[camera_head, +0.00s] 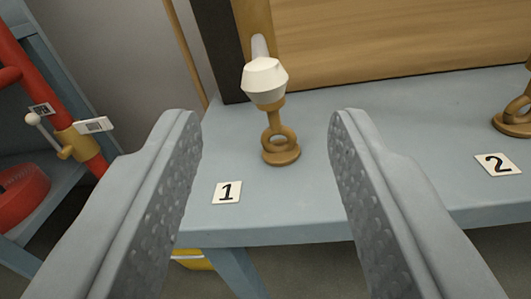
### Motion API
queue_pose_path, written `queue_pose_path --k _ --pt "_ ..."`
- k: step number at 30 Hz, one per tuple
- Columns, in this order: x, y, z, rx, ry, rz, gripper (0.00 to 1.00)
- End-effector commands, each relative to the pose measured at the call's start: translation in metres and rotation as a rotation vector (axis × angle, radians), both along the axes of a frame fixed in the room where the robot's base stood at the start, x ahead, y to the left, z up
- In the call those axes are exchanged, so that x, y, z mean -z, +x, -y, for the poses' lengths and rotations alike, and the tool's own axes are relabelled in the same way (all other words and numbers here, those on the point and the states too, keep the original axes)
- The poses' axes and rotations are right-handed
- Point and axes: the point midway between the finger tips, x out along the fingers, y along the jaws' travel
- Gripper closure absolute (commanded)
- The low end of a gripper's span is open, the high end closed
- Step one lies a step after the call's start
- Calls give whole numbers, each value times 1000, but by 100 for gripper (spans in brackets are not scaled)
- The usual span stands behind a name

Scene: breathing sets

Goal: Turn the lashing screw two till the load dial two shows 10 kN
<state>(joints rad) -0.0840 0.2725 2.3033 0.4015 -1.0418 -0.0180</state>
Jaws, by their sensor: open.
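My gripper (265,125) is open and empty, its two grey fingers reaching in from the bottom of the picture. Between and beyond the fingertips stands a brass eye fitting with a white faceted piece (265,80) on top, apart from the fingers. A card marked 1 (227,192) lies in front of it. At the right edge, a second brass fitting (515,122) is cut off by the picture, so its upper part is hidden. A card marked 2 (498,164) lies in front of it. I cannot make out a load dial or a reading.
The fittings stand on a blue-grey table (410,120) with a wooden panel (400,35) behind. At left are a red pipe (40,80) with a brass valve (75,142) and a red coil (22,192). The table top between the two fittings is clear.

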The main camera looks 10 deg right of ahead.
Motion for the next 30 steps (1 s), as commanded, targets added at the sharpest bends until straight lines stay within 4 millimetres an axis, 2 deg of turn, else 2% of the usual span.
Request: queue_pose_path --k 1,9,15,21,30 --pt "-1 -11 -3 -1 0 0 58" --pt "0 -61 -17 -2 0 -1 58" --pt "-1 -86 -23 -1 1 1 58" --pt "0 -96 -26 0 0 -1 58" --pt "0 -96 -26 0 0 0 58"
